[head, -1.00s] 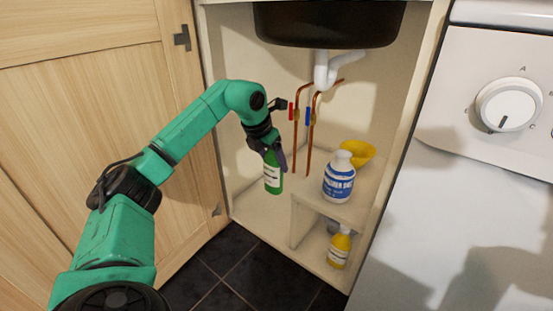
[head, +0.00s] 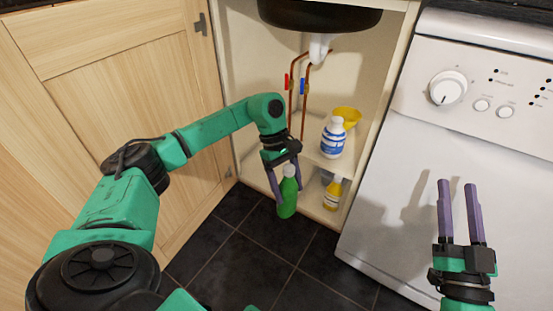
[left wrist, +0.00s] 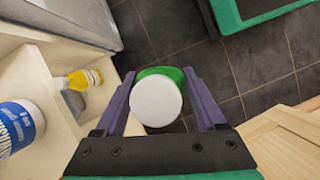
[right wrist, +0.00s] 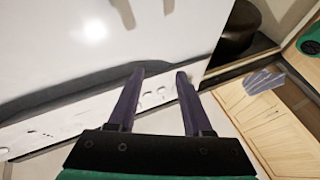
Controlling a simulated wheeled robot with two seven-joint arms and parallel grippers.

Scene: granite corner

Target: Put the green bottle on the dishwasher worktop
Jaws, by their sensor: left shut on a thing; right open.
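The green bottle (head: 288,196) with a white cap hangs upright in my left gripper (head: 285,172), in front of the open sink cabinet and above the dark floor. In the left wrist view the bottle's white cap (left wrist: 157,101) sits between the two fingers, which are shut on it. My right gripper (head: 460,185) is open and empty in front of the dishwasher (head: 385,190). In the right wrist view its fingers (right wrist: 155,90) are apart with nothing between them. Only a dark strip of the worktop (head: 490,8) shows at the top right of the head view.
A yellow spray bottle (head: 333,194) stands below. The cabinet door (head: 110,95) is open at left. The tiled floor (head: 255,265) is clear.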

